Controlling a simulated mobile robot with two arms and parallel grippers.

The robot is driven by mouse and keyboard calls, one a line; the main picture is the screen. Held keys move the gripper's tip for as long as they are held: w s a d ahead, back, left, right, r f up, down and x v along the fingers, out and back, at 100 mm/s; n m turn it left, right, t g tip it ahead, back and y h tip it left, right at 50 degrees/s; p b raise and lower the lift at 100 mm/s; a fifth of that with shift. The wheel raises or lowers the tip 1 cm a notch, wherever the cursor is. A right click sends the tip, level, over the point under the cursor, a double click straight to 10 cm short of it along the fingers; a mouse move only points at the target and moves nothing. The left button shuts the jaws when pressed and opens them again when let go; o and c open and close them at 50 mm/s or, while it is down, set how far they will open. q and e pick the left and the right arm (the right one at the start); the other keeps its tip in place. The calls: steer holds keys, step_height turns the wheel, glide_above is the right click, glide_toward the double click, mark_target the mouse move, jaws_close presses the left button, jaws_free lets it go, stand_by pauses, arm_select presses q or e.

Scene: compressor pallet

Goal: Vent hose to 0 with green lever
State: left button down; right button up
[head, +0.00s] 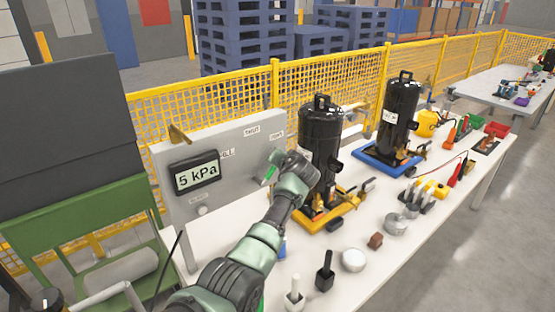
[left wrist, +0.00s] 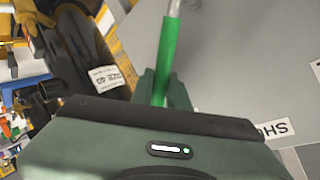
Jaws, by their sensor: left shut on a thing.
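A grey panel (head: 225,185) stands upright on the white table, with a black display (head: 195,177) reading 5 kPa. My left gripper (head: 274,168) is at the right part of the panel, shut on the green lever (head: 269,174). In the left wrist view the green lever (left wrist: 172,45) runs up from between the fingers (left wrist: 164,88), and its top end is grey. A label partly reading SHU (left wrist: 272,128) shows beside it. The lever's pivot and the hose are hidden or not clear. My right gripper is not in view.
A black compressor (head: 319,135) on a yellow base stands just right of my left gripper. Another compressor (head: 399,105) on a blue tray (head: 375,160) is further back. Loose parts, including a white round piece (head: 353,260), lie along the table front. A yellow mesh fence (head: 340,88) runs behind.

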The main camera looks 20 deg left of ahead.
arm_select(q)
steer(key=shift+w+d+f+m, duration=0.15)
steer(key=shift+w+f+m, duration=0.05)
steer(key=shift+f+m, duration=0.1)
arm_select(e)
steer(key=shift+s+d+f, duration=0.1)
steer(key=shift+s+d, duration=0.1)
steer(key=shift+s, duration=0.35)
arm_select(q)
steer(key=c, duration=1.6)
jaws_free()
steer(key=shift+c, duration=0.2)
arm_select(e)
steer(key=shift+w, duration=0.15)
arm_select(q)
steer(key=b+v, duration=0.1)
steer(key=v, duration=0.6)
steer(key=shift+s+d+r, duration=0.2)
steer(key=shift+d+r, duration=0.05)
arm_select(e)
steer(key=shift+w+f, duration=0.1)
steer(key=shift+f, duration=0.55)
